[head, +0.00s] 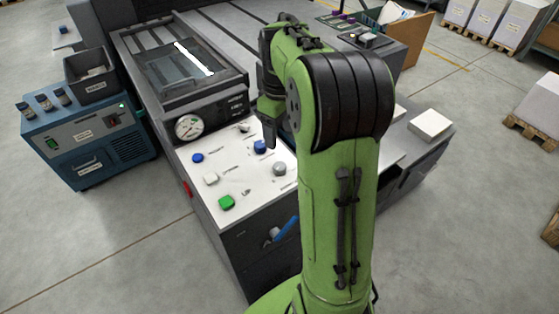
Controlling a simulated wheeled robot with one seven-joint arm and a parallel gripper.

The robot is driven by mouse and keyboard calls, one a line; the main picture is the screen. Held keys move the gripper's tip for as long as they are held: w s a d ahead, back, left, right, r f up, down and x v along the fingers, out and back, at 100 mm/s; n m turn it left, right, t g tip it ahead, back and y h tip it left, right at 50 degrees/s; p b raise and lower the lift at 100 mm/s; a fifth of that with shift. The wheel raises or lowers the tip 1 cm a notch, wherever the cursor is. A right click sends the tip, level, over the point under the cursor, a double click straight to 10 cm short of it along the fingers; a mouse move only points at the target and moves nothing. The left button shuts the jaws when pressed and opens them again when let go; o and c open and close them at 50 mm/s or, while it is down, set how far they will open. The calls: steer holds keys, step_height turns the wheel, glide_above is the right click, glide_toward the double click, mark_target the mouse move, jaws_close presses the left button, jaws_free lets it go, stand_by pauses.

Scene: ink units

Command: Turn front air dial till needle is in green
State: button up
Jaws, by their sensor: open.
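A round white gauge (189,127) in a black housing stands at the back left of the white control panel (231,172). Its face has a small green part, but the needle is too small to read. A grey round dial (279,168) sits at the panel's right side, and a smaller grey knob (244,127) sits further back. The labels are too small to read, so I cannot tell which is the front air dial. My gripper (269,138) is open, pointing down over the back right of the panel, near a blue knob (260,147). My arm hides part of the panel's right side.
A blue button (198,158), a white button (210,179) and a green button (226,202) line the panel's left side. A blue handle (283,229) sticks out from the machine's front. A blue unit (84,148) stands at the left, with free floor before it.

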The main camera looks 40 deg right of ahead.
mark_target(280, 166)
step_height(280, 166, down, 12)
steer(key=b, duration=0.3)
steer(key=c, duration=1)
steer(key=shift+c, duration=0.2)
